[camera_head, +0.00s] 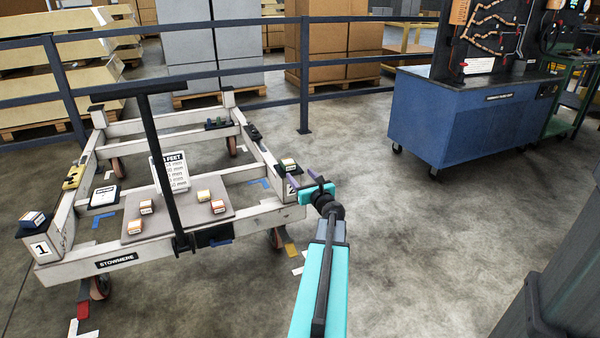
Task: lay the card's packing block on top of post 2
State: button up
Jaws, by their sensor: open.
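The white trolley frame (130,256) stands at left, with post 1 (42,250) at its near left corner and post 2 (293,194) at its near right corner. The card (172,174), headed "FEET" with a list in mm, stands on the trolley; a dark upright bar partly covers it. Small white-and-orange blocks (146,207) lie on the grey board (180,220). A small block with a dark top (288,163) appears on or just behind post 2's top. My gripper (303,176) is open in front of post 2, partly hiding it; nothing shows between its fingers.
A black upright handle (158,150) rises at the trolley's front. A blue cabinet (450,120) stands back right, and a rail (304,60) runs behind. The floor right of the trolley is clear.

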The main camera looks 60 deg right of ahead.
jog(key=shift+s+a, duration=0.35)
jog(key=shift+s, duration=0.1)
dwell(0.4)
